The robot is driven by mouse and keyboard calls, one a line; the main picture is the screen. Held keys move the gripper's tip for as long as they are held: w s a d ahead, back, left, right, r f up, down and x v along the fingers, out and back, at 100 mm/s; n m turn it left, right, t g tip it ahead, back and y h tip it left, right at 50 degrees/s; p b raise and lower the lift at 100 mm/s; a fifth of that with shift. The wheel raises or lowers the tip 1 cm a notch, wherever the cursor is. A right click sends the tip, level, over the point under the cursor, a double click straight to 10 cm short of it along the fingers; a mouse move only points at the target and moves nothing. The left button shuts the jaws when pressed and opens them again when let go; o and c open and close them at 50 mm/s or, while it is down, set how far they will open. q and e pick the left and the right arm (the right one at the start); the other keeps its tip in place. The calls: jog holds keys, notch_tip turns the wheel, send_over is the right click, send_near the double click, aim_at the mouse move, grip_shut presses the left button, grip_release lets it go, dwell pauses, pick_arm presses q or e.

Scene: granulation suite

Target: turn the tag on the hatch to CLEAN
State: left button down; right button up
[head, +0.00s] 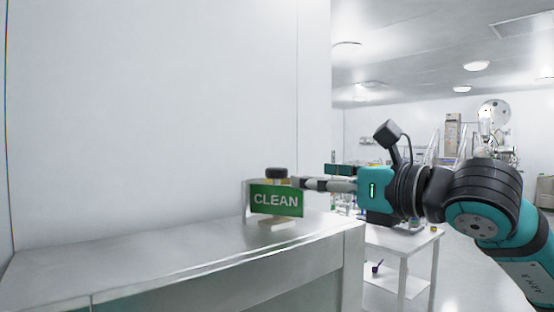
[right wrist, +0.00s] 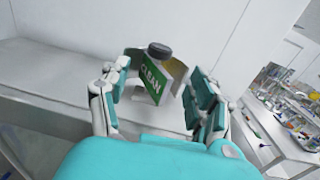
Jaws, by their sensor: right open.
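The tag (head: 275,200) is a green plate with white CLEAN lettering. It faces me in the head view, on a small stand with a black knob (head: 277,173) on top and a pale base. The stand is on a grey metal ledge (head: 180,258) against a white wall. My right gripper (head: 298,183) reaches in from the right, at the tag's upper right. In the right wrist view the tag (right wrist: 152,78) and knob (right wrist: 159,49) show beyond and between the spread fingers (right wrist: 158,100). The right gripper is open and holds nothing. My left gripper is not in view.
A white table (head: 405,243) with items on it stands to the right, behind my right arm. It also shows at the right of the right wrist view (right wrist: 285,140). The ledge left of the tag is bare. The white wall (head: 150,120) rises directly behind the ledge.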

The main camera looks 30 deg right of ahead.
aim_at(286, 176)
jog(key=w+p, duration=0.1)
jog(key=w, duration=0.2)
jog(key=w+a+p, duration=0.1)
jog(key=w+p, duration=0.1)
jog(key=w, duration=0.1)
jog(key=w+p, duration=0.1)
jog(key=w, duration=0.2)
jog(key=shift+w+a+r+p, duration=0.1)
jog(key=shift+a+p, duration=0.05)
jog(key=shift+p, duration=0.15)
jog(key=shift+w+a, duration=0.1)
jog(key=shift+w, duration=0.3)
jog(key=shift+s, duration=0.1)
jog(key=shift+c, duration=0.2)
jog(key=c, duration=1.2)
jog(key=shift+f+n+y+b, duration=0.2)
jog(key=shift+n+y+b, duration=0.3)
jog(key=shift+y, duration=0.2)
